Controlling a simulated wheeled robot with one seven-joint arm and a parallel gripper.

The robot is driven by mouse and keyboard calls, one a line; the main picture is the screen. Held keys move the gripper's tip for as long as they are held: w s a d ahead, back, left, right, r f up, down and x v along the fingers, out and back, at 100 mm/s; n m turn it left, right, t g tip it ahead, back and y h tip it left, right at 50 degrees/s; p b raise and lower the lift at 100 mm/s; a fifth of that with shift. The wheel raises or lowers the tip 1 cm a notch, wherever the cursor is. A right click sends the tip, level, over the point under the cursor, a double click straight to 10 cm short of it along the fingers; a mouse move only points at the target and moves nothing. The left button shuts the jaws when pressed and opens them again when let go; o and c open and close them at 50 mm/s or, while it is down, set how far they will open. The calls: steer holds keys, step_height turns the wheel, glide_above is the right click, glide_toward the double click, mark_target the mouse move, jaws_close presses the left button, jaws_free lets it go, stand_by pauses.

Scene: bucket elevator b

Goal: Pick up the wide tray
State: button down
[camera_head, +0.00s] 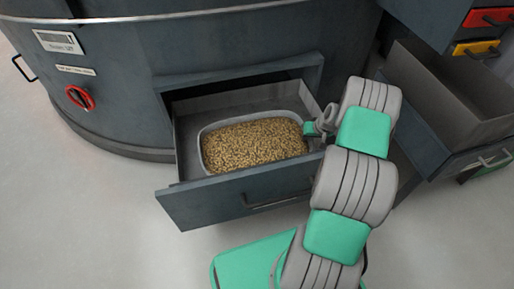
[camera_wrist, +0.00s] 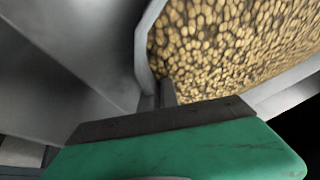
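The wide tray (camera_head: 201,147) is a light grey open tray with rounded corners, filled with tan pellets. It sits inside the pulled-out drawer (camera_head: 222,197) of the large dark machine. My gripper (camera_head: 309,129) is at the tray's right end. In the wrist view, the tray's rim (camera_wrist: 143,45) runs down to my gripper's two fingers (camera_wrist: 158,95). The fingers are close together, with the rim between them, and pellets show just beyond. The fingertips are partly hidden by the rim and pellets. The tray looks level and low in the drawer.
A second open drawer or bin (camera_head: 440,95) stands at the right, close to my arm. A red knob (camera_head: 79,97) is on the machine's left.

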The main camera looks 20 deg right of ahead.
steer(key=shift+r, duration=0.1)
step_height(320, 180, up, 10)
steer(key=p, duration=0.3)
steer(key=shift+p, duration=0.4)
stand_by(0.5)
